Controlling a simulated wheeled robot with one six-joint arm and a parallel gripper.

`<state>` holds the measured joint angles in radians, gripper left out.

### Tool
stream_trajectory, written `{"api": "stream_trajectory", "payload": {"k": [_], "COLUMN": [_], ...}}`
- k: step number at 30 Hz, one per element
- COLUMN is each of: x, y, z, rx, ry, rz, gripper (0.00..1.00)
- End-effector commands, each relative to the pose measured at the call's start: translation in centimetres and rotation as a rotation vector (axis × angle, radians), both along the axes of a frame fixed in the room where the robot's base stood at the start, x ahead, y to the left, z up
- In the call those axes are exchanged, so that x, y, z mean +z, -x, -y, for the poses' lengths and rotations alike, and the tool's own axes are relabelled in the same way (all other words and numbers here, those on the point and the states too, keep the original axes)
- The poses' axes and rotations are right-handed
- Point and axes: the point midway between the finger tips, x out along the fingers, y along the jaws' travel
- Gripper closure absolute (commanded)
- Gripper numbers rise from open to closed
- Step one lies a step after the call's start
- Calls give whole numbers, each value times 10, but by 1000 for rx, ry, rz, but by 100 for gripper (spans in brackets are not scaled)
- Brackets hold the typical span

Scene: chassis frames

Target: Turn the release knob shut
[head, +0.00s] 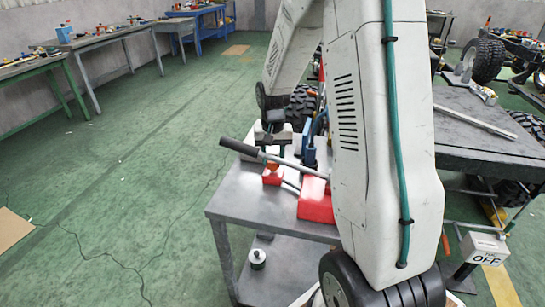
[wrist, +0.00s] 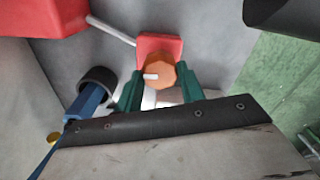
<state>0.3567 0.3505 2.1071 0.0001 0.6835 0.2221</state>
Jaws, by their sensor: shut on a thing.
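The release knob (wrist: 162,76) is orange and faceted, with a white pointer bar pointing left in the wrist view. It sits against a small red block (wrist: 150,44), from which a thin metal rod runs to a larger red body (wrist: 40,15). My gripper (wrist: 160,82) has its green fingers on either side of the knob and is shut on it.
All this stands on a grey metal cart (head: 250,200). The black-gripped handle slants close by my gripper. A blue upright part (head: 310,150) stands near it, behind. A box marked OFF (head: 485,246) is at the right. The green floor at the left is clear.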

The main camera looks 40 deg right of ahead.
Motion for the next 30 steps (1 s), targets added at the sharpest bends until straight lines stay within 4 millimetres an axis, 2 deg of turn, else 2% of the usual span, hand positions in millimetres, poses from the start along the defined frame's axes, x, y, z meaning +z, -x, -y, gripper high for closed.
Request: {"api": "stream_trajectory", "payload": {"k": [9, 22, 23, 24, 30], "x": [0, 0, 0, 0, 0], "y": [1, 1, 1, 1, 0], "z": [0, 0, 0, 0, 0], "rx": [-77, -85, -85, -84, -83], "ry": [0, -1, -1, -1, -1], "rz": [-1, -1, -1, -1, -1], "gripper": [84, 84, 53, 42, 40]}}
